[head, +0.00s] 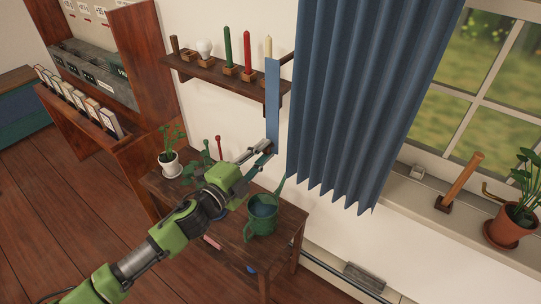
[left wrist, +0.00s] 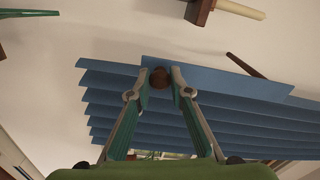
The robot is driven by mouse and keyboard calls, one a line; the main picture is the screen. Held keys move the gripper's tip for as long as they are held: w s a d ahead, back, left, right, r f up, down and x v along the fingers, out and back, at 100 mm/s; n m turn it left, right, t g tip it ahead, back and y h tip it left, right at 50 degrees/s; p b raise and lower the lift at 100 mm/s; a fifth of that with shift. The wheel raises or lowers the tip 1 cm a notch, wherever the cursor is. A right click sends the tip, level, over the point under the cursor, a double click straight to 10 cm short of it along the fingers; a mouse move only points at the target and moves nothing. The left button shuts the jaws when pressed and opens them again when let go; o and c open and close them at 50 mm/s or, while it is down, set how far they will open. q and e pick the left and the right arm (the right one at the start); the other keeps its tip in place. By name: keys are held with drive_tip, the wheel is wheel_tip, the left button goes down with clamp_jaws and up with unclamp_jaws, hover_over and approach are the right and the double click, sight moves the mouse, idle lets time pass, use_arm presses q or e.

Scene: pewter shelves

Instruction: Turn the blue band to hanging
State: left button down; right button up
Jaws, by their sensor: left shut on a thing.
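The blue band (head: 272,95) is a flat narrow strip standing out against the white wall, just left of the blue curtain (head: 350,90). It runs nearly upright in the head view, its upper end beside the small shelf and its lower end at my left gripper (head: 264,150). In the left wrist view my left gripper (left wrist: 160,80) has its fingertips closed around a dark round wooden piece (left wrist: 159,77) at the edge of blue cloth. There I cannot clearly separate the band from the curtain folds. My right gripper is out of view.
A wall shelf (head: 222,78) holds candles and a bulb close to the band. Below my gripper, a wooden table carries a green watering can (head: 262,214) and a potted plant (head: 169,158). The windowsill at right holds a plant pot (head: 506,228).

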use_arm(q)
drive_tip(key=shift+w+a+r, duration=0.2)
idle(0.3)
drive_tip(key=c, duration=1.9)
unclamp_jaws()
drive_tip(key=shift+o, duration=0.4)
drive_tip(key=shift+w+f, duration=0.15)
drive_tip(key=v, duration=1.2)
